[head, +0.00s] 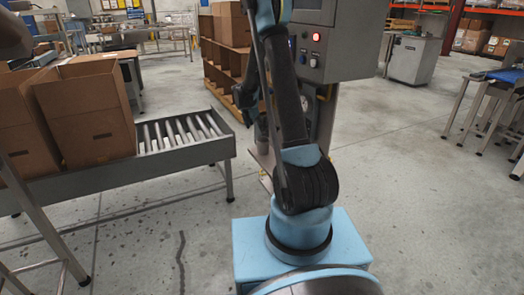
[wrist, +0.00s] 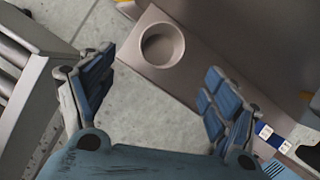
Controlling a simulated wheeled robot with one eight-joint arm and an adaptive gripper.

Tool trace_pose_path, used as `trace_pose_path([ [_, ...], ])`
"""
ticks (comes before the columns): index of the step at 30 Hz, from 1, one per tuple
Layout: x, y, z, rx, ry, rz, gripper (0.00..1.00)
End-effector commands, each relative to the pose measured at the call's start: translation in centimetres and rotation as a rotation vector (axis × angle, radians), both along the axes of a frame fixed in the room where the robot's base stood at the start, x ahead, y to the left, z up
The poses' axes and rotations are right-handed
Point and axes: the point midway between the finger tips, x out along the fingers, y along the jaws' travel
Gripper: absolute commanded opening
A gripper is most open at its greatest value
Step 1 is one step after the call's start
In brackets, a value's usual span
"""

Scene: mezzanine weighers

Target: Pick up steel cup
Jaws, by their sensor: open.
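The steel cup (wrist: 162,45) shows in the wrist view as a round, open-topped cup seen from above. It stands on a narrow grey-brown ledge (wrist: 190,82) at the upper middle. My gripper (wrist: 157,88) is open, with its blue-padded fingers spread wide to the left and right. The cup lies beyond the fingertips, roughly in line with the gap between them, and nothing is held.
A roller conveyor (head: 185,133) with open cardboard boxes (head: 88,112) stands at the left. A grey control cabinet (head: 345,40) with a red light rises behind my arm. Brown shelving (head: 226,50) stands behind. The concrete floor at the right (head: 430,200) is clear.

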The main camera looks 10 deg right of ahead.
Motion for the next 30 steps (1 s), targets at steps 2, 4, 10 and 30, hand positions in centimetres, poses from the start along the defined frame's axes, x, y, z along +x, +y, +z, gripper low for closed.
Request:
trace_pose_path([
  [2, 0.3, -0.4, -1.0, 0.001, -0.001, -0.002, 0.81],
  [4, 0.6, -0.7, -2.0, 0.001, -0.001, -0.002, 0.81],
  [10, 1.4, -1.7, -4.7, 0.002, 0.0, -0.003, 0.81],
  [30, 3.0, -3.7, -10.6, 0.002, 0.0, -0.003, 0.81],
])
